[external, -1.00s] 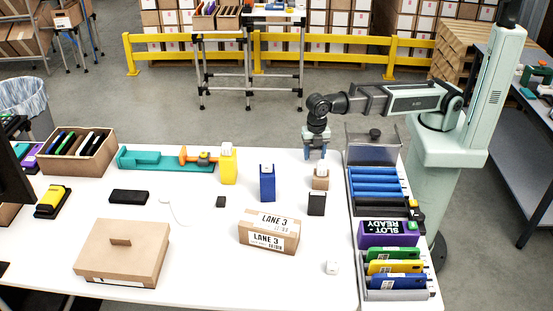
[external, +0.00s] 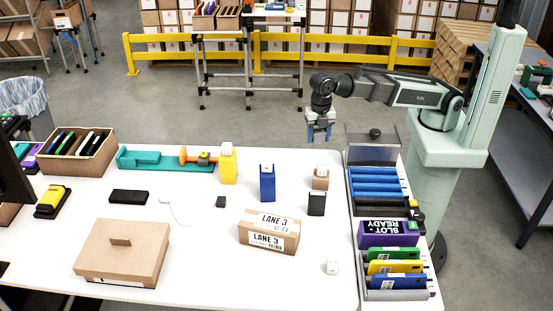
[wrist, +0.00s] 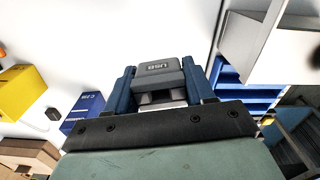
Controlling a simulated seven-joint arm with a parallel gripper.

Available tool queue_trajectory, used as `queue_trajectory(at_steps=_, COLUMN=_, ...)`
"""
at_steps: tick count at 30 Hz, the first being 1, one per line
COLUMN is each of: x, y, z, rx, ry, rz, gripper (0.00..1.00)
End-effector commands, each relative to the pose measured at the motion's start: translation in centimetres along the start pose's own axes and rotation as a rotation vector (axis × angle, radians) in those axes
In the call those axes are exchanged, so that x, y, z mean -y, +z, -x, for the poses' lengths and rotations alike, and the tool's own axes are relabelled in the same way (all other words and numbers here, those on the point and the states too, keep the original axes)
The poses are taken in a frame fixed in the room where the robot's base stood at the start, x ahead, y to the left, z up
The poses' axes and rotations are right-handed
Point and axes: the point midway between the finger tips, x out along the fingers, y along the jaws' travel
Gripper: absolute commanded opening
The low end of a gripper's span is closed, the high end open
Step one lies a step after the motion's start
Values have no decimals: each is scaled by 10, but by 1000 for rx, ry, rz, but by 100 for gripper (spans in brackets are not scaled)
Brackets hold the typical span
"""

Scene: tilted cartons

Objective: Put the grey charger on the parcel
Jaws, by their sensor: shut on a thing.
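The grey charger (wrist: 157,72), marked USB, sits between the two blue fingers of my gripper (wrist: 160,88) in the wrist view. My gripper (external: 320,135) is shut on it and hangs in the air over the far edge of the table, left of the roller rack. The charger is too small to make out in the external view. The parcel (external: 268,231) is a brown carton with white LANE 3 labels, lying on the table nearer the camera and left of my gripper. It looks slightly tilted.
A blue box (external: 267,184), a yellow block (external: 228,167), a small brown box (external: 320,181) and a black box (external: 316,204) stand beyond the parcel. A white cube (external: 332,267) lies to its right. A large carton (external: 122,255) lies left; table between is clear.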

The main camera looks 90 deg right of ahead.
Motion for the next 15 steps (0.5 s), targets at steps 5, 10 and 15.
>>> queue_trajectory(at_steps=5, x=2, y=-47, z=3, rx=1, ry=-2, rz=71, gripper=22)
queue_trajectory(at_steps=10, x=-26, y=-112, z=16, rx=2, ry=-5, rz=142, gripper=22)
queue_trajectory(at_steps=15, x=-62, y=-176, z=33, rx=3, ry=-7, rz=197, gripper=22)
